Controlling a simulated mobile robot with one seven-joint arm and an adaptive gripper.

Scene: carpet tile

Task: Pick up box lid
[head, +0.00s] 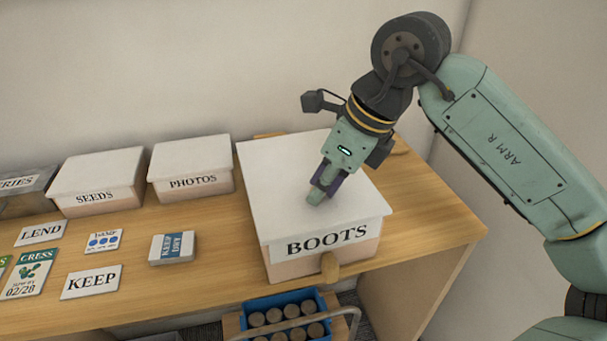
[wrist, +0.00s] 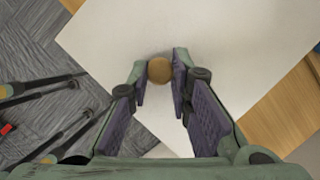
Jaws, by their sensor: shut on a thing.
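The box lid (head: 275,185) is a large white lid on the box marked BOOTS (head: 372,248), at the right of the desk. In the head view it looks level and seated on the box, with no clear gap. My gripper (head: 318,192) reaches down to the lid's middle from the upper right. In the wrist view the lid (wrist: 225,35) fills the centre, and my gripper (wrist: 160,70) has its fingertips on either side of a round tan knob (wrist: 159,70). It is shut on that knob. In the head view the fingers hide the knob.
Smaller lidded boxes marked SEEDS (head: 95,175) and PHOTOS (head: 192,165) stand to the left. Cards such as KEEP (head: 91,282) and LEND (head: 41,233) lie on the wooden desk (head: 210,290). A blue crate (head: 330,300) of jars stands below the front edge. A wall is behind.

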